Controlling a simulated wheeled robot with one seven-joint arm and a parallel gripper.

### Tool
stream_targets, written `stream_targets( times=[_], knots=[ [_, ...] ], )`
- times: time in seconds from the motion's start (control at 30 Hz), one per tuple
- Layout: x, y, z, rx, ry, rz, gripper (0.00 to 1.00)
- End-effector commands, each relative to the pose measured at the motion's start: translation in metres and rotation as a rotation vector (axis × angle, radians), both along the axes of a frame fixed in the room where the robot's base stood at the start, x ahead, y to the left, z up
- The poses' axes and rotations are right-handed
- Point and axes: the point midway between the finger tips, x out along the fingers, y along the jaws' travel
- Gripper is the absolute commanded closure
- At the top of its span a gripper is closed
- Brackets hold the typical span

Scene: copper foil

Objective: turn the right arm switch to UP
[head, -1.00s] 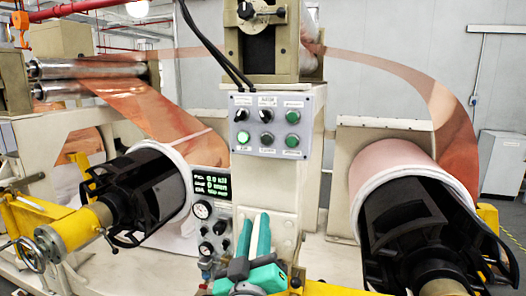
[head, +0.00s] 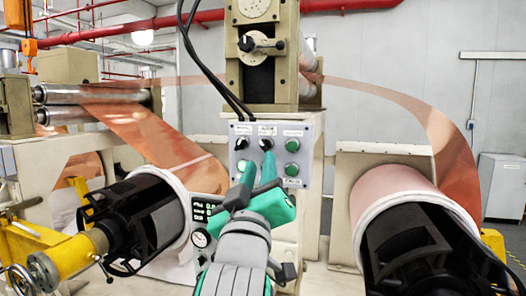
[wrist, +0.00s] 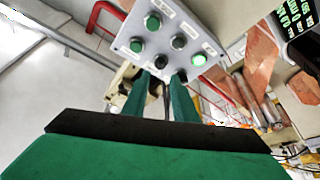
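The grey control panel (head: 306,163) is on the cream column. Its upper row holds a left black selector switch (head: 241,143), a middle one (head: 265,144) and a green button; labels are too small to read, so I cannot confirm which is the right arm switch. My gripper (head: 257,164) is raised in front of the panel, fingers apart and pointing at it. In the wrist view my gripper (wrist: 160,76) has the middle selector (wrist: 158,61) between and just beyond its fingertips; I cannot tell whether they touch. The left selector (wrist: 182,75) is beside the right-hand fingertip.
A lit green button (wrist: 198,60) is on the panel's other row. Black cables (head: 205,70) hang above the panel. Copper rolls stand on either side, with black chucks at left (head: 145,215) and right (head: 415,245). A gauge (head: 200,238) is below left.

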Motion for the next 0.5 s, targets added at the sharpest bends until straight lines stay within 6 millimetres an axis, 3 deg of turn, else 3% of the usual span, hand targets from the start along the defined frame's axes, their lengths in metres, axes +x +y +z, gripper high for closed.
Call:
stream_targets(
  times=[0.2, 0.5],
  knots=[
    [0.037, -0.004, 0.013, 0.001, 0.002, 0.001, 0.74],
    [0.062, -0.007, 0.022, 0.000, 0.000, 0.002, 0.74]
  ],
)
